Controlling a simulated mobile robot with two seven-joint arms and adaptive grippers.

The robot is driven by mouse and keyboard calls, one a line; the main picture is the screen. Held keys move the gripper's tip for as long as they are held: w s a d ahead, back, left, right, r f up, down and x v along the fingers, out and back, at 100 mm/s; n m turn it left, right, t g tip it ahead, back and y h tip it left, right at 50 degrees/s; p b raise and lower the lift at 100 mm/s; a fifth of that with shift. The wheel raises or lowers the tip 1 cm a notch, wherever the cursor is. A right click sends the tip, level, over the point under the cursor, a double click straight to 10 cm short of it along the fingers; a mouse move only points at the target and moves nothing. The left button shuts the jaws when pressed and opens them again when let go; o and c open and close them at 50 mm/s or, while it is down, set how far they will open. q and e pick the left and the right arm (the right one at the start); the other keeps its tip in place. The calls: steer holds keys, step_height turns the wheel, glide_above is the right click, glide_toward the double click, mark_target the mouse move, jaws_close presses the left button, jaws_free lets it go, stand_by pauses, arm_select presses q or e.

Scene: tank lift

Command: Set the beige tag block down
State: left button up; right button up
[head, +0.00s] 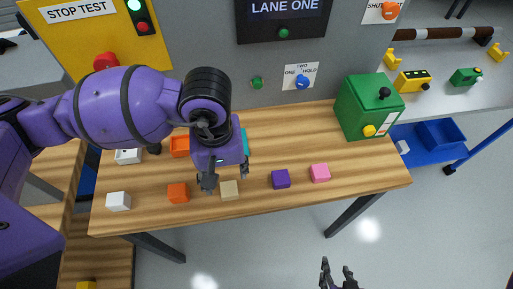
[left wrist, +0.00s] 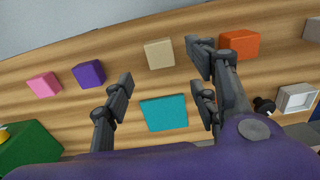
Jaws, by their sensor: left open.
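The beige tag block (head: 229,190) sits on the wooden table (head: 345,190) near its front edge, between an orange block and a purple block. My left gripper (head: 225,173) is just behind and above it, pointing down, with its fingers apart and nothing held. In the left wrist view the beige block (left wrist: 159,54) shows clear of both fingers, just beyond the gap between the open fingertips (left wrist: 163,65). My right gripper (head: 337,268) is at the bottom of the head view, off the table's front, with its fingers apart and empty.
On the table are a white block (head: 118,201), orange block (head: 178,193), purple block (head: 281,179) and pink block (head: 320,173). A teal piece (left wrist: 164,112) lies behind, partly hidden by my arm in the head view. A green box (head: 360,110) stands at the back right.

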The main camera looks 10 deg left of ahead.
arm_select(q)
step_height(320, 180, up, 3)
steer(key=shift+r, duration=0.2)
